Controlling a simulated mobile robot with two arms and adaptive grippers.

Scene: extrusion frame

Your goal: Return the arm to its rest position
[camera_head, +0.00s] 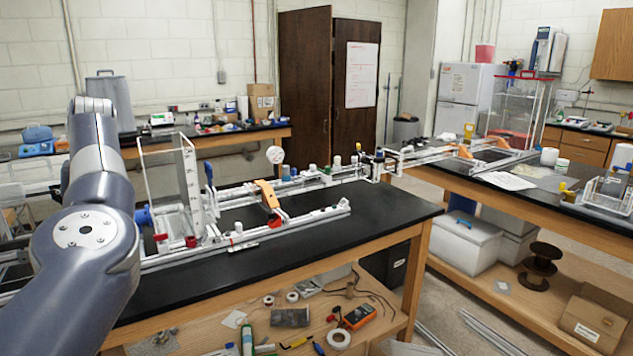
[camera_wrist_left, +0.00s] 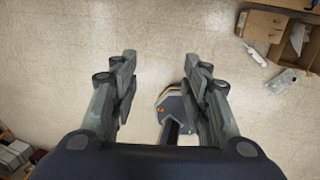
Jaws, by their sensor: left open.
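My left arm (camera_head: 95,200) comes in from the left in the head view, bent in front of the near black-topped bench. Its gripper is outside the head view. In the left wrist view my left gripper (camera_wrist_left: 160,85) is open, its two fingers well apart with nothing between their tips. The fingers are above a pale floor (camera_wrist_left: 160,30). A dark object with orange and yellow marks (camera_wrist_left: 173,105) shows partly behind the right finger; I cannot tell what it is. My right arm and gripper are not in view.
The near bench (camera_head: 340,235) carries a white extrusion frame (camera_head: 290,222). Its lower shelf (camera_head: 290,330) holds tape rolls and tools. A second bench (camera_head: 530,205) stands at the right. In the left wrist view, cardboard boxes (camera_wrist_left: 262,25) lie at the top right.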

